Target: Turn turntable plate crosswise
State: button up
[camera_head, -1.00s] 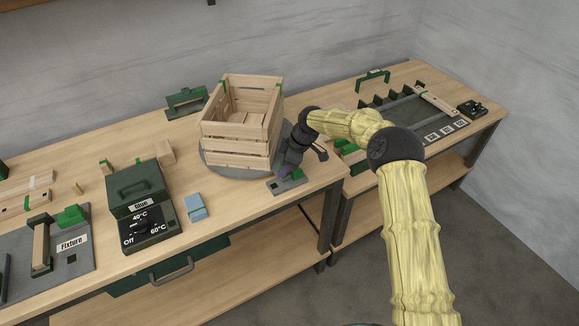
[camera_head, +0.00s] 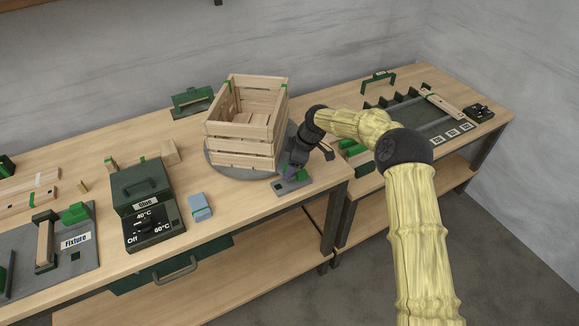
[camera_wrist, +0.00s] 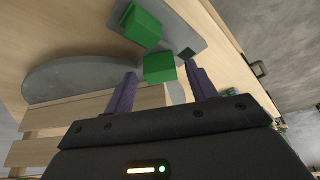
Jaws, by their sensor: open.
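The grey round turntable plate (camera_head: 219,166) lies on the bench under a slatted wooden crate (camera_head: 240,140). Its curved edge also shows at the left of the wrist view (camera_wrist: 58,75). My gripper (camera_head: 289,172) is just right of the crate, low over a small grey base (camera_head: 297,186). In the wrist view my gripper (camera_wrist: 161,72) has its two purple fingers apart. A green block (camera_wrist: 158,68) appears between the fingertips; whether they touch it I cannot tell. A second green block (camera_wrist: 140,25) sits farther off on the grey base.
Left of the crate are a blue block (camera_head: 200,207), the dark green glue heater (camera_head: 141,190) and the grey fixture board (camera_head: 88,262). A second bench with a dark tray (camera_head: 410,110) stands right, beyond a gap.

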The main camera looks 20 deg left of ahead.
jog(key=b+v, duration=0.2)
jog(key=v, duration=1.4)
jog(key=shift+r, duration=0.3)
jog(key=shift+d, duration=0.1)
jog(key=shift+c, duration=0.3)
jog(key=shift+d, duration=0.15)
jog(key=c, duration=0.7)
jog(key=shift+s+d+f+m+h, duration=0.15)
jog(key=shift+s+d+m, duration=0.15)
jog(key=shift+d+m, duration=0.15)
jog(key=shift+s+d+m+h, duration=0.15)
jog(key=shift+s+d+m, duration=0.2)
jog(key=shift+d, duration=0.2)
grip_shut()
jog(key=s+d+f+m+t+h, duration=0.1)
jog(key=s+d+f+m+h, duration=0.1)
jog(key=s+d+m, duration=0.7)
jog(key=s+d+f+m+t+h, duration=0.1)
jog(key=s+d+f+m+t, duration=0.1)
jog(key=s+d+m, duration=0.7)
jog(key=s+d+f, duration=0.1)
jog(key=s+d, duration=0.6)
jog(key=d, duration=0.5)
jog(key=shift+s+d+m+h, duration=0.15)
jog(key=shift+s+m+h, duration=0.15)
jog(key=shift+s+h, duration=0.1)
jog(key=shift+w, duration=0.1)
